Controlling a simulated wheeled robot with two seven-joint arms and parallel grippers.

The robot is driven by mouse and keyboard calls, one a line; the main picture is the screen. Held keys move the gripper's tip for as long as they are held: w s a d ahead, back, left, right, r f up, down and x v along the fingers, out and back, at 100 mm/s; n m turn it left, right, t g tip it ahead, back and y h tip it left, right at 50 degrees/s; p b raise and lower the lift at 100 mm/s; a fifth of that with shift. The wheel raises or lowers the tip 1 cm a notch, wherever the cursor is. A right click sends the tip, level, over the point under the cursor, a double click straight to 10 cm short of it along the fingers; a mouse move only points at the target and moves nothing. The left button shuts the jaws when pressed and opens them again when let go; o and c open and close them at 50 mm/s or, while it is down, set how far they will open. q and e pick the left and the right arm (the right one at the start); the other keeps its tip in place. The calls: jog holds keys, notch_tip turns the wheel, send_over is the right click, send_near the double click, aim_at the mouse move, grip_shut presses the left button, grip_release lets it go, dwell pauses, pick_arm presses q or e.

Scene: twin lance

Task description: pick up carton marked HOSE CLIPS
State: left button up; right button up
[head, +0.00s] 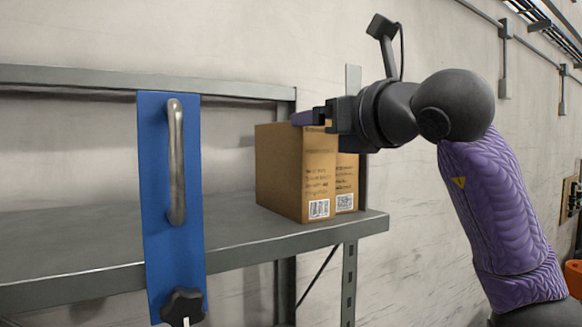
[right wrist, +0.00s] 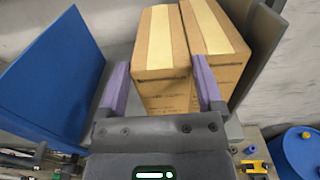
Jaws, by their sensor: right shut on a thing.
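Two brown cartons stand side by side at the right end of the shelf: a nearer carton (head: 280,175) and another carton (head: 346,175), mostly hidden behind it. Both have printed labels too small to read, so I cannot tell which is marked HOSE CLIPS. The right wrist view shows the nearer carton (right wrist: 160,50) and the other carton (right wrist: 215,35) from above, with pale tape along their tops. My right gripper (head: 312,118) is at the nearer carton's upper part, its purple fingers (right wrist: 162,85) on either side, shut on it. The carton appears upright on the shelf. My left gripper is out of view.
A blue panel (head: 155,200) with a metal handle (head: 175,160) and a black knob (head: 183,306) stands upright in front of the grey shelf (head: 90,260), left of the cartons. A grey shelf post stands close right of them. A blue drum (right wrist: 302,150) is lower right.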

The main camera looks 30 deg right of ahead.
grip_shut()
